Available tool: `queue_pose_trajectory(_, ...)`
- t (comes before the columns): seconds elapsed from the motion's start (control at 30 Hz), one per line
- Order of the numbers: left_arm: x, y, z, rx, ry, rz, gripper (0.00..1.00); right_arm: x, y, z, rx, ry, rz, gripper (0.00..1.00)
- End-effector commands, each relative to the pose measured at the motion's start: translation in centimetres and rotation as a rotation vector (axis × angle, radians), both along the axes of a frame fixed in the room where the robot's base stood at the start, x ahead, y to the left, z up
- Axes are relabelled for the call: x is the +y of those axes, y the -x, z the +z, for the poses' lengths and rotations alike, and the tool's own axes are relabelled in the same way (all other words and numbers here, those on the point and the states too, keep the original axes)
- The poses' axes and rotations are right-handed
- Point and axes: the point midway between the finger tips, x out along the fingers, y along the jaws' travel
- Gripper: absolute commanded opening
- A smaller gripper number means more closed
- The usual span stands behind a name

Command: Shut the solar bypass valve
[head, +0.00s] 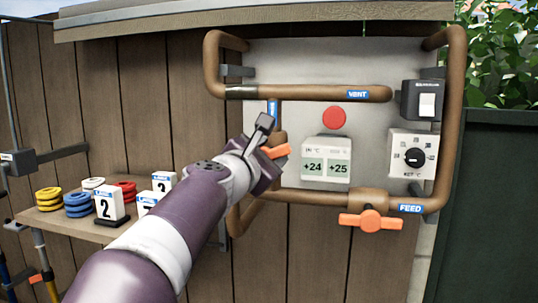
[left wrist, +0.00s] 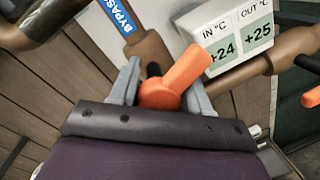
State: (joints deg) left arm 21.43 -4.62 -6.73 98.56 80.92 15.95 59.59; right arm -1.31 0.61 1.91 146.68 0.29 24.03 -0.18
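The bypass valve has an orange handle (head: 277,151) on the vertical brown pipe left of the display. It also shows in the left wrist view (left wrist: 198,72), under the blue BYPASS label (left wrist: 118,14). The handle points to the upper right, roughly crosswise to the pipe. My left gripper (head: 268,138) is at this valve and hides part of it in the head view. In the left wrist view its grey fingers stand spread on either side of the handle's hub; I cannot tell whether they touch it. My right gripper is not in view.
The feed pipe has another orange valve handle (head: 371,221). Beside the bypass are a temperature display (head: 326,162), a red button (head: 333,117), a dial box (head: 413,156) and a switch (head: 420,101). A wooden shelf (head: 60,222) at left holds coloured rings and numbered white blocks.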

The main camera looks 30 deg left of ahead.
Motion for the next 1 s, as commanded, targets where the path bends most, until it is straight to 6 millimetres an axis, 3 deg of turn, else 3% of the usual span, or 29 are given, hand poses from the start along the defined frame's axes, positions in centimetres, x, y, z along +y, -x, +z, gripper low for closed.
queue_pose_trajectory(0.1, -0.14, -0.06, -0.2, 0.004, 0.001, -0.005, 0.12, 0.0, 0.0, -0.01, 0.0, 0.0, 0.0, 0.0)
queue_pose_trajectory(0.37, -0.12, -0.06, -0.26, 0.013, -0.031, -0.005, 0.12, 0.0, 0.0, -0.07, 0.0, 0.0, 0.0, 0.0)
queue_pose_trajectory(0.67, -0.15, -0.07, -0.36, 0.1, -0.39, -0.005, 0.12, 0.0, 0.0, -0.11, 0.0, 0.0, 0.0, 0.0)
queue_pose_trajectory(0.93, -0.13, -0.06, -0.38, 0.104, -0.402, -0.006, 0.12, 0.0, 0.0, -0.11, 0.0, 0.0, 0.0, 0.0)
queue_pose_trajectory(0.97, -0.14, -0.07, -0.38, 0.104, -0.402, -0.006, 0.49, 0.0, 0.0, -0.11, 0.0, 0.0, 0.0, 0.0)
queue_pose_trajectory(1.0, -0.13, -0.06, -0.38, 0.104, -0.402, -0.006, 0.62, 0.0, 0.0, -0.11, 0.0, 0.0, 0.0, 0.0)
